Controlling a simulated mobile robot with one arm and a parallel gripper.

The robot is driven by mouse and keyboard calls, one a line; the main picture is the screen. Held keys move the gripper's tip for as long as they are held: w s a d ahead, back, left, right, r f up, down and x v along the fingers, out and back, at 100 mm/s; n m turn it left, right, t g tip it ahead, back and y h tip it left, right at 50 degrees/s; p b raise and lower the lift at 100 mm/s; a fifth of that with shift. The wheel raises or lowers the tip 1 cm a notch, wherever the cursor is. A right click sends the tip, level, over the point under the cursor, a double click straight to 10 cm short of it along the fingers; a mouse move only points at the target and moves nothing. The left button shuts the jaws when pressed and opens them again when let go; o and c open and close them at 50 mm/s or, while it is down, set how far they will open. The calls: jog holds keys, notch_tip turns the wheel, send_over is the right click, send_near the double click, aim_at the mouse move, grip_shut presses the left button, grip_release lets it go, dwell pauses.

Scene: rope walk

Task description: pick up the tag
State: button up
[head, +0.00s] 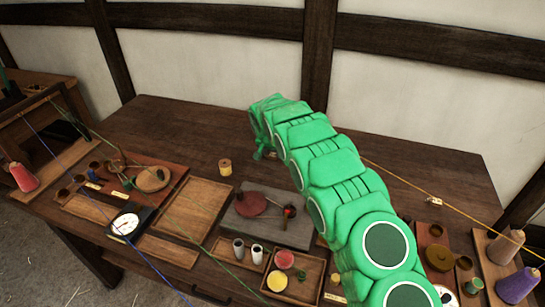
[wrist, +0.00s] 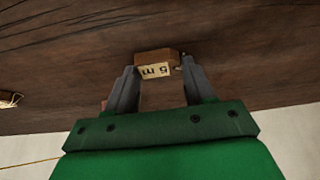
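The tag (wrist: 156,70) is a pale yellow label with dark "5 m" lettering, upside down in the wrist view, on the face of a small brown block (wrist: 155,56). My gripper (wrist: 159,72) is open, with one grey finger on each side of the tag near its tips. I cannot tell whether either finger touches it. In the head view my green arm reaches over the dark table (head: 190,125) towards its back. There the tag by my gripper is not visible, and the arm hides much of that area.
A wooden spool (head: 225,167) stands left of my arm. A grey board (head: 262,234), a dial scale (head: 124,225) and small trays crowd the table front. A yellow cord (head: 480,222) runs on the right, near another small tag-like piece (head: 435,201). The back left tabletop is clear.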

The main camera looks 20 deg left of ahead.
jog(key=c, duration=0.6)
